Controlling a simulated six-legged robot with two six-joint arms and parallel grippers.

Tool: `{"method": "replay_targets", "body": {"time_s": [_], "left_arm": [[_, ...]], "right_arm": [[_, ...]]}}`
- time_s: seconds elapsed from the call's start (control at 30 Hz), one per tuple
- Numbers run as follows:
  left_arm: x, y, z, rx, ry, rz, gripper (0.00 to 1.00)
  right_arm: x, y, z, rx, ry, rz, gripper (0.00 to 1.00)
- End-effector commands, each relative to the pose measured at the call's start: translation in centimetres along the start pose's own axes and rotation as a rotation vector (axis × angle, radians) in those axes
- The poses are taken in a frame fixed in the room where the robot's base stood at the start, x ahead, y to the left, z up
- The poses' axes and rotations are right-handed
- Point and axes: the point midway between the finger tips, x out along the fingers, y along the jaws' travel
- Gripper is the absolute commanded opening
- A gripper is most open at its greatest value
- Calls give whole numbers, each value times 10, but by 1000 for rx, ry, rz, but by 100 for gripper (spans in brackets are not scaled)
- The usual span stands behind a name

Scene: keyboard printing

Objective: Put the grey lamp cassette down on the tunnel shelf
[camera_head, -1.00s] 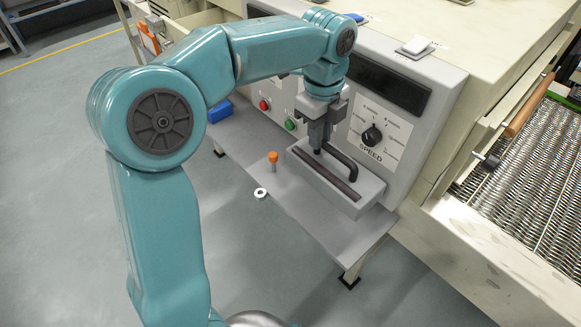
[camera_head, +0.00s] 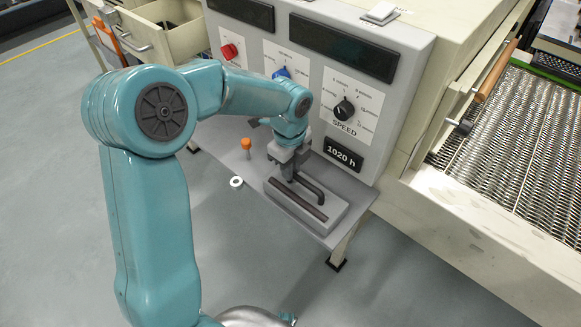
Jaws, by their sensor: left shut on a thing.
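The grey lamp cassette (camera_head: 334,211) is a long box with a black bent handle (camera_head: 309,188) and a dark red strip along its top. It lies level at the grey tunnel shelf (camera_head: 347,184), under the control panel. Its underside is hidden, so I cannot tell for sure whether it touches the shelf. My left gripper (camera_head: 290,177) points down from above and is shut on the black handle at its left end. My right gripper is not in view.
The control panel has a speed dial (camera_head: 344,109) and a "1020 h" display (camera_head: 343,154) close behind the cassette. An orange-topped peg (camera_head: 247,147) stands to its left. A white ring (camera_head: 236,182) shows near the shelf's front edge. A mesh conveyor (camera_head: 490,150) is at the right.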

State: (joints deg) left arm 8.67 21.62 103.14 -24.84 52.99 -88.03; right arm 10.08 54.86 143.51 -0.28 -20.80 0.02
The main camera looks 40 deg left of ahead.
Motion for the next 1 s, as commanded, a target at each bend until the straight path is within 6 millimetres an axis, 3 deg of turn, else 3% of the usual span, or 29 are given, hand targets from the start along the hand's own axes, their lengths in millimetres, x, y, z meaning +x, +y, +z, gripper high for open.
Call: {"method": "replay_targets", "body": {"time_s": [0.33, 0.37, 0.4, 0.43, 0.77, 0.87, 1.0], "left_arm": [[2, 0, 0, -1, 0, -4, 0], [3, 0, 0, 0, 0, -1, 23], [2, 0, 0, 0, 0, -1, 36], [2, 0, 0, 0, 0, -1, 42], [-2, 0, 0, 0, 0, -2, 42], [-15, -1, 0, -1, -1, -5, 42], [-47, -1, 0, -1, -1, -7, 42]], "right_arm": [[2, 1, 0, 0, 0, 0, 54], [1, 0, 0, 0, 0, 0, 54], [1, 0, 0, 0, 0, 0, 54], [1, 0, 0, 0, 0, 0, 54], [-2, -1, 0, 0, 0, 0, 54], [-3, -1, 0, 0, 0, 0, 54], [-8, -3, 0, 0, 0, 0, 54]]}}
